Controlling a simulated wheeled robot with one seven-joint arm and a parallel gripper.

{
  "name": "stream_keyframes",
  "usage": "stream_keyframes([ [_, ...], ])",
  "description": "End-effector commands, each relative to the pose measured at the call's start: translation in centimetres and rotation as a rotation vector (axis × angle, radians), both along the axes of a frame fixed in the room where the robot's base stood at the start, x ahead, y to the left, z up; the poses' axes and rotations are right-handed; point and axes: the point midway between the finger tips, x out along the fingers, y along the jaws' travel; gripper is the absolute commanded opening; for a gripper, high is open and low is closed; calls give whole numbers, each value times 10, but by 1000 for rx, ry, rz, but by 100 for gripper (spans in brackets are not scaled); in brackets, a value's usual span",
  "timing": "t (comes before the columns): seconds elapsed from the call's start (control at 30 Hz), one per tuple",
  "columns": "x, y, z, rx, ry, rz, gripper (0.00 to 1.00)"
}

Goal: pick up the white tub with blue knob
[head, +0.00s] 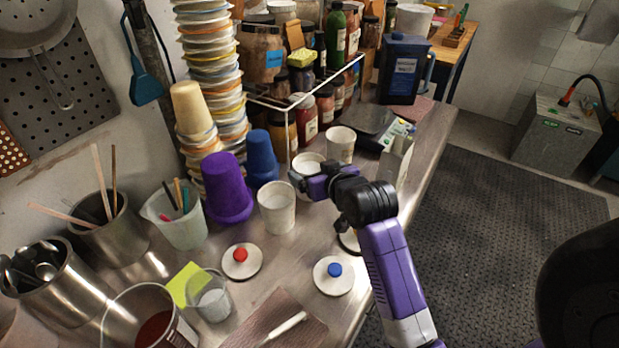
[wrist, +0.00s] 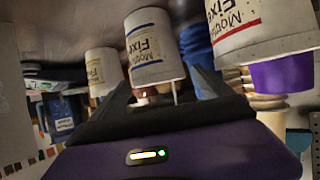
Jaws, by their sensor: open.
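A white lid with a blue knob (head: 334,275) lies flat on the steel table, apart from any tub. Three open white tubs stand in a row behind it. The middle tub (head: 308,162) is partly hidden by my gripper (head: 300,181) in the head view.
A purple cup (head: 227,185) and a blue cup (head: 260,157) stand left of the tubs. A red-knob lid (head: 242,260) lies in front. A wire rack of jars (head: 300,110) and a scale (head: 375,125) are behind. A third lid is mostly hidden by my arm.

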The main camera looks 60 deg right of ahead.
Motion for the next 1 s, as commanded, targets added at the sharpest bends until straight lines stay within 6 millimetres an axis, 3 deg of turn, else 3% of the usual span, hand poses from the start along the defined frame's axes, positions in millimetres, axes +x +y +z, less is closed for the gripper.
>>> stream_keyframes([
  [0.63,46,-40,-28,0,0,-1,89],
  [0.97,50,-43,-31,-1,-1,-1,89],
  [1.0,50,-42,-31,-1,-1,-1,81],
])
